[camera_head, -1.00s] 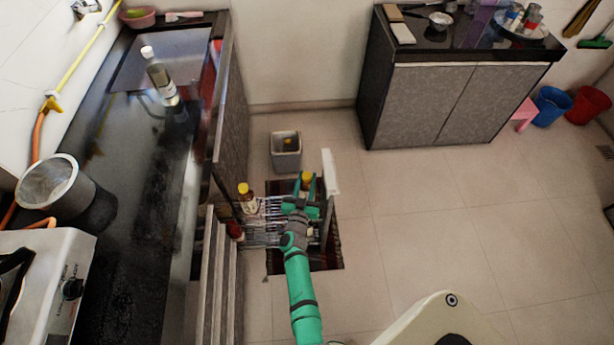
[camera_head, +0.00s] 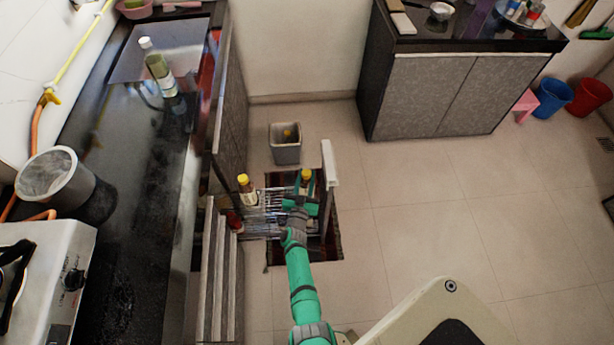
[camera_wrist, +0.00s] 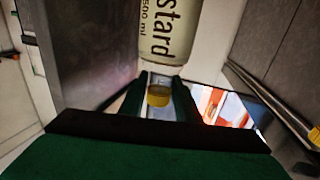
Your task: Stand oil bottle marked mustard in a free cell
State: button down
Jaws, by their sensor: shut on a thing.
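The oil bottle with a yellow cap (camera_head: 306,175) is between the fingers of my gripper (camera_head: 306,186), over the right end of the pulled-out wire rack (camera_head: 268,203). In the wrist view its pale label (camera_wrist: 165,30) reads "stard" and "500 ml", with the first letters cut off. The yellow cap (camera_wrist: 158,96) shows between the two green fingers of my gripper (camera_wrist: 158,105). My gripper is shut on this bottle. Its base and the cell dividers below are hidden, so I cannot tell whether it touches the rack.
Another yellow-capped bottle (camera_head: 246,190) stands at the rack's left end, near a red item (camera_head: 234,222). A white front panel (camera_head: 330,165) stands close on the right. A grey bin (camera_head: 286,152) is behind, and the dark counter (camera_head: 130,200) is left. Floor at right is clear.

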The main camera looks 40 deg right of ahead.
jog(key=shift+r, duration=0.1)
jog(key=c, duration=1.3)
grip_release()
jog(key=shift+o, duration=0.2)
jog(key=shift+s+a, duration=0.2)
jog(key=shift+a, duration=0.05)
jog(key=v, duration=1)
jog(key=shift+s, duration=0.1)
